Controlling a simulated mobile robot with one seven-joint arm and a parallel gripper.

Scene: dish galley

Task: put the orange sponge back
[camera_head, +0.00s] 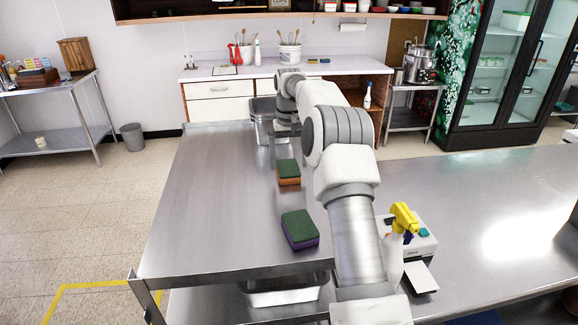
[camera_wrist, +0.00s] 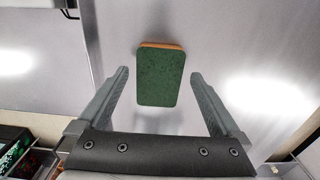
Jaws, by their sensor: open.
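The orange sponge (camera_head: 288,181) has a green top and lies on the steel table (camera_head: 215,190), near its middle right. In the wrist view the orange sponge (camera_wrist: 160,78) shows its green face with an orange edge at the top. My gripper (camera_wrist: 159,75) is open and empty. Its fingers stand to the left and right of the sponge in the picture, apart from it, with visible gaps on both sides. How far the sponge lies from the fingertips is unclear.
A purple sponge (camera_head: 300,232) with a green top lies nearer on the same table. A yellow-headed spray bottle (camera_head: 403,218) and a white device (camera_head: 420,250) stand right of my arm. The table's left side is clear.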

